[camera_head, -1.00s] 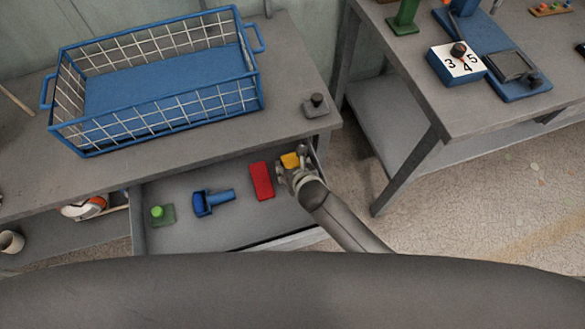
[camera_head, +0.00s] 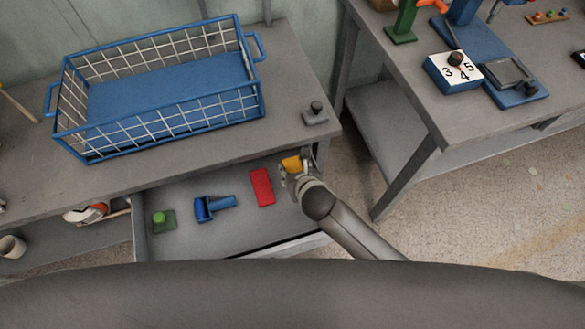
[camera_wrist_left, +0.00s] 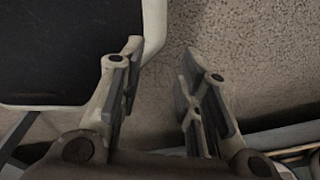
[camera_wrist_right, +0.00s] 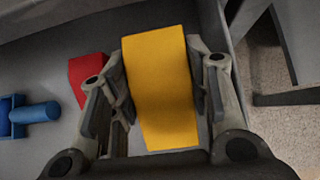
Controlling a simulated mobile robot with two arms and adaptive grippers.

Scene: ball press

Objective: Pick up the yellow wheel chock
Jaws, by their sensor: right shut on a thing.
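The yellow wheel chock (camera_head: 291,164) is at the right end of the open drawer (camera_head: 235,236). It fills the middle of the right wrist view (camera_wrist_right: 160,85), between the fingers. My right gripper (camera_head: 297,168) is shut on it, one finger on each side. Whether the chock touches the drawer floor I cannot tell. My left gripper (camera_wrist_left: 158,85) is open and empty in the left wrist view, above a speckled floor. It does not show in the head view.
In the drawer lie a red block (camera_head: 262,187), a blue tool (camera_head: 212,207) and a green piece with a knob (camera_head: 162,221). A blue wire basket (camera_head: 165,132) stands on the bench above. A second table (camera_head: 440,110) stands to the right.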

